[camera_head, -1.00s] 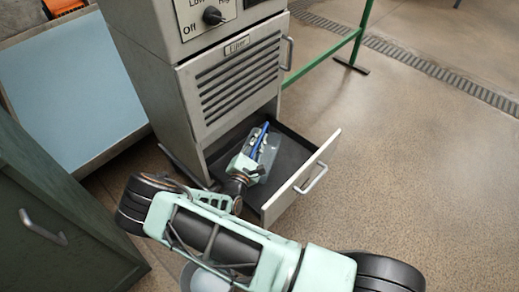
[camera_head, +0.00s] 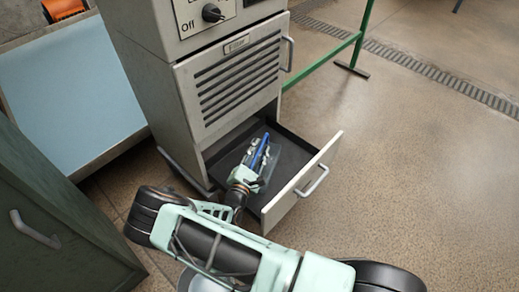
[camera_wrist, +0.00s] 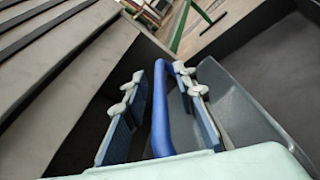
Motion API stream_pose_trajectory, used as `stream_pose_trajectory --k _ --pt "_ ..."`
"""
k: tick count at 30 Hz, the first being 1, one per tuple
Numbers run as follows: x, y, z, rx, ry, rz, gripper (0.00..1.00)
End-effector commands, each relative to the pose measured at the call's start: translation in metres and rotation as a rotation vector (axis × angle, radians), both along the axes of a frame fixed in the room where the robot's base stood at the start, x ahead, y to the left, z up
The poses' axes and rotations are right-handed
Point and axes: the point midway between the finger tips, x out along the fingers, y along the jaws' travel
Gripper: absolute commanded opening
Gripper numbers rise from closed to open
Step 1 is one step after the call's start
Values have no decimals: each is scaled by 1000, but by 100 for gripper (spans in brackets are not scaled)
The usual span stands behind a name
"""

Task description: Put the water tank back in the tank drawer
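The water tank is a see-through grey box (camera_wrist: 235,100) with a blue bar handle (camera_wrist: 160,115). It sits inside the pulled-out tank drawer (camera_head: 299,190), and its handle also shows in the head view (camera_head: 260,152). My gripper (camera_wrist: 162,105) reaches into the drawer from the near left. Its two fingers stand apart on either side of the blue handle, with a visible gap on the left. The right finger is close to the handle; whether it touches I cannot tell. My gripper hides part of the tank in the head view (camera_head: 256,155).
The grey cabinet (camera_head: 235,85) with a slatted panel and knob stands above the drawer. A dark green cabinet (camera_head: 60,215) with a handle is at the left. A light blue panel (camera_head: 75,95) lies behind it. The floor right of the drawer is clear, with a green frame (camera_head: 340,50) behind.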

Motion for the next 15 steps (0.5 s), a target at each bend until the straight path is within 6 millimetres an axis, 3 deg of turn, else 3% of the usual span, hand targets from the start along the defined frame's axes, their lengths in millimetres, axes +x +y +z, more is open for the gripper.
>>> stream_pose_trajectory --k 9,15 --pt "0 0 5 0 0 0 27" --pt "-29 8 6 -1 2 3 27"
